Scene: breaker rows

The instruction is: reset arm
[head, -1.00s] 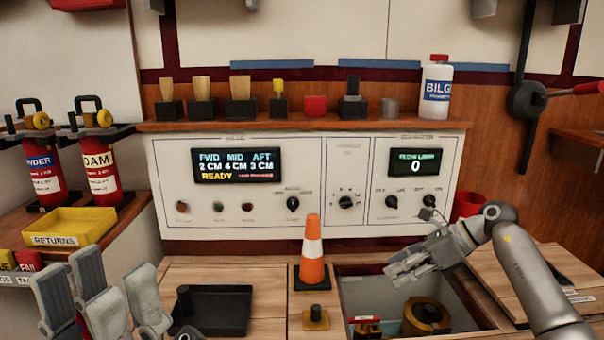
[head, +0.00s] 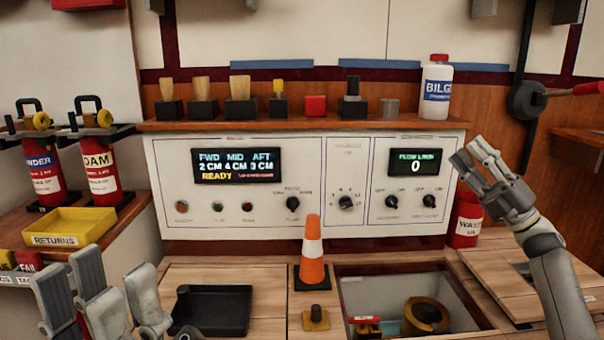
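My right gripper (head: 478,158) is raised at the right, in front of the right end of the white control panel (head: 270,218). Its fingers point up and left, stand apart, and hold nothing that I can see. My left gripper (head: 100,290) is low at the lower left, fingers upward and spread, with nothing between them. The panel carries a lit display (head: 236,165) reading FWD 2 CM, MID 4 CM, AFT 3 CM and READY. A smaller display (head: 415,163) reads 0. Several knobs sit below them.
An orange cone (head: 313,255) stands beside the open hatch (head: 385,268), which has a brass-coloured part (head: 427,314) inside. A black tray (head: 212,312), yellow returns bin (head: 72,228), red waste container (head: 467,218) and two red extinguishers (head: 98,170) stand around. A shelf (head: 300,125) holds brushes and a bottle (head: 437,88).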

